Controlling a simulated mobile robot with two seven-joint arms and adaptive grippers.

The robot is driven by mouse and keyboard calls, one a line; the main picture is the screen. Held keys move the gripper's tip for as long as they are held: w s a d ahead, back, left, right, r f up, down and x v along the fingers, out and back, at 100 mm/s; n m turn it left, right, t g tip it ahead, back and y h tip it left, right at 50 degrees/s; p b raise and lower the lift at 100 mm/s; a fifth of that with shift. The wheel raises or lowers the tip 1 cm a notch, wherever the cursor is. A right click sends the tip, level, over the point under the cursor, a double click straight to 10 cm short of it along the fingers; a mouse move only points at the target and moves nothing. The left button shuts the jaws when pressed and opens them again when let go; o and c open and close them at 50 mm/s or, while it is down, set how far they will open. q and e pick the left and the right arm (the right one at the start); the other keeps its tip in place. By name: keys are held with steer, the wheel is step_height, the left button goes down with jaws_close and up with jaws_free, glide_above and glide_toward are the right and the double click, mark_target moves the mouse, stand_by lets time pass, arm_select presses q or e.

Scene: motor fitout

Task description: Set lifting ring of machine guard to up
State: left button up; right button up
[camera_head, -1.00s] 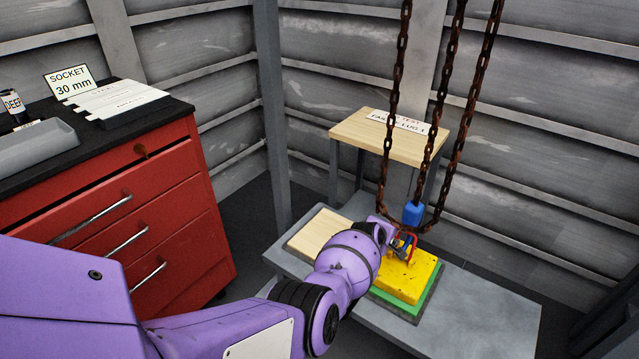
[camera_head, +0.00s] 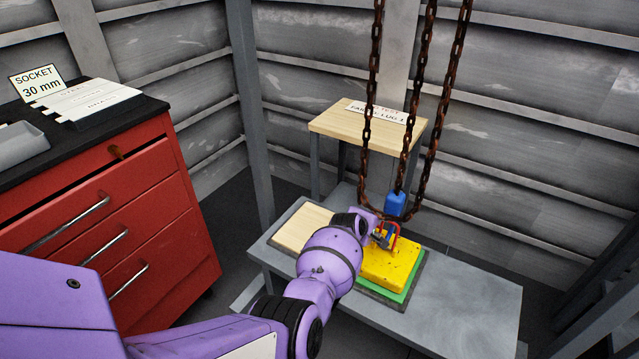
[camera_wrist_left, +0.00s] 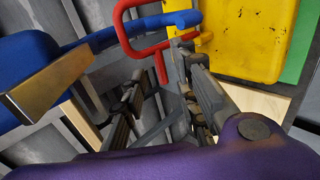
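The yellow machine guard (camera_head: 390,264) sits on a green plate (camera_head: 414,281) on the grey bench. Its red lifting ring (camera_head: 394,232) stands raised off the guard's top in the head view, partly hidden by my gripper. In the left wrist view the red ring (camera_wrist_left: 121,30) is just beyond the fingertips, with one red end between them. My left gripper (camera_wrist_left: 157,78) is open, its fingers apart on either side of that end. In the head view it (camera_head: 378,236) is small, at the ring. I cannot tell whether a finger touches the ring. My right gripper is not in view.
A blue hook block (camera_head: 395,204) hangs close behind the ring, between rusty chains (camera_head: 421,90); blue parts (camera_wrist_left: 28,55) also lie close in the wrist view. A wooden stand (camera_head: 345,128) is behind. A red cabinet (camera_head: 130,210) stands left. The bench's right side (camera_head: 475,290) is clear.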

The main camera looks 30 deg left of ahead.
arm_select(q)
steer(key=v, duration=1)
steer(key=shift+r, duration=0.2)
